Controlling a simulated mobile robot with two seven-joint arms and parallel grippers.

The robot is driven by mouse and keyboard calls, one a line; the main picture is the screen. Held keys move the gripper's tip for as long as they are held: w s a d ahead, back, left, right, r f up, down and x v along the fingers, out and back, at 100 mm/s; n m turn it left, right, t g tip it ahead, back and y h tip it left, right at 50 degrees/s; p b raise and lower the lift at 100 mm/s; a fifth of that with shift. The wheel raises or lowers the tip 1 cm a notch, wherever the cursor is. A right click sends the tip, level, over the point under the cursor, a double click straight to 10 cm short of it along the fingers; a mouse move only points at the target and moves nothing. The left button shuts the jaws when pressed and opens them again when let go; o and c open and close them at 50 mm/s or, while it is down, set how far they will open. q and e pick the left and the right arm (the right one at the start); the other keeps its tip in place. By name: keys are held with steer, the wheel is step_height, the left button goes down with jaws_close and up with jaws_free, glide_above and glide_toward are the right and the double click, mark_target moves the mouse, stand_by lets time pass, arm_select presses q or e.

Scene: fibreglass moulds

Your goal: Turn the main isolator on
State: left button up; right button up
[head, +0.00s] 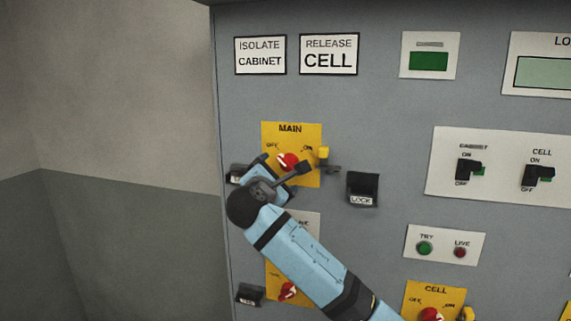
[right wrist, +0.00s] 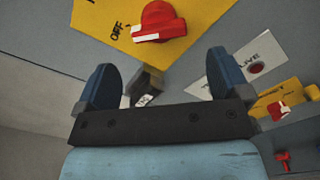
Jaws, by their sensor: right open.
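The main isolator is a red rotary knob (head: 289,161) on a yellow plate (head: 312,136) marked MAIN, with OFF at left and ON at right. In the right wrist view the knob (right wrist: 158,22) has a white mark on its side nearest the OFF label. My right gripper (head: 282,166) is in front of the plate, covering its lower left part. In the right wrist view its two blue fingers (right wrist: 163,78) are spread wide with nothing between them. The knob shows beyond the fingertips, apart from them. My left gripper is not in view.
A black LOCK holder (head: 362,188) is further right. A CELL isolator (head: 431,314) is lower right, and another red knob (head: 288,291) is below my arm. Cabinet and cell switches (head: 470,171) are at right.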

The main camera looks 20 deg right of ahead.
mark_target(284, 167)
steer(key=p+x, duration=0.1)
steer(key=x, duration=0.6)
steer(key=c, duration=0.9)
